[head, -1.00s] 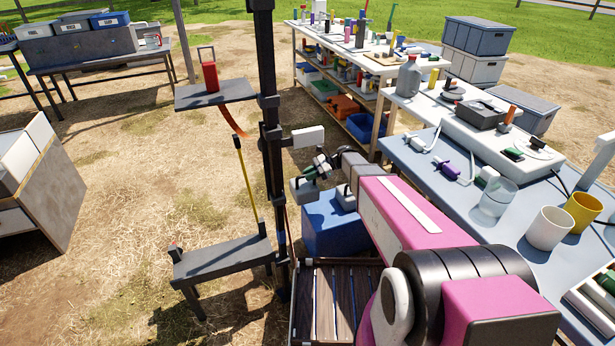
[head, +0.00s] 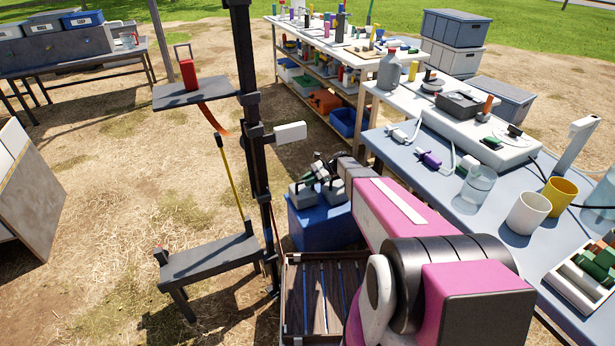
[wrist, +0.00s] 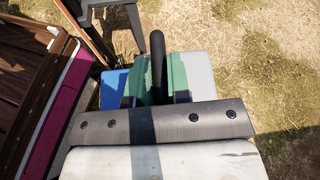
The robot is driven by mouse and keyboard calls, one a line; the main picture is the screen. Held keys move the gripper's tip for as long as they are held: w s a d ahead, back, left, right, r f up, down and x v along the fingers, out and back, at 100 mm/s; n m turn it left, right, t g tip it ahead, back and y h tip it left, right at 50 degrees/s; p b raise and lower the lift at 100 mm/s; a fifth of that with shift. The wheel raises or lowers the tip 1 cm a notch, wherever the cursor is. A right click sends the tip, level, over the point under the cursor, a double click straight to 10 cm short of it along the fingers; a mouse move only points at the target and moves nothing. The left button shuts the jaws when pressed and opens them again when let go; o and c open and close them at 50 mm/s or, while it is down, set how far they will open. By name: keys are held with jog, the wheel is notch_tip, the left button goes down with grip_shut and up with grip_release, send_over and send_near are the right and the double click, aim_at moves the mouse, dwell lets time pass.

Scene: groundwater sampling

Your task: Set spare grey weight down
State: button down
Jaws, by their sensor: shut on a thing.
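My gripper (head: 318,174) is low beside the dark post and is shut on the spare grey weight (head: 303,193), a pale grey block. In the wrist view, the grey block (wrist: 202,72) shows beyond the fingers, with a green part and a black upright handle. A second grey block (head: 336,190) is just to the right. Both are over the blue box (head: 318,226); whether the held weight touches its top cannot be told. My gripper partly hides the blocks.
The dark post (head: 257,130) with its shelf (head: 205,92) stands close on the left. A low dark bench (head: 212,258) stands left of the box, and a slatted crate (head: 310,300) in front. Laden worktables (head: 440,185) stand at right. Open dry ground lies left.

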jog(key=shift+f, duration=0.2)
jog(key=c, duration=1.1)
grip_release()
jog(key=shift+f, duration=0.1)
jog(key=v, duration=0.7)
jog(key=shift+w+d+r, duration=0.1)
jog(key=shift+d+r, duration=0.05)
jog(key=shift+r, duration=0.05)
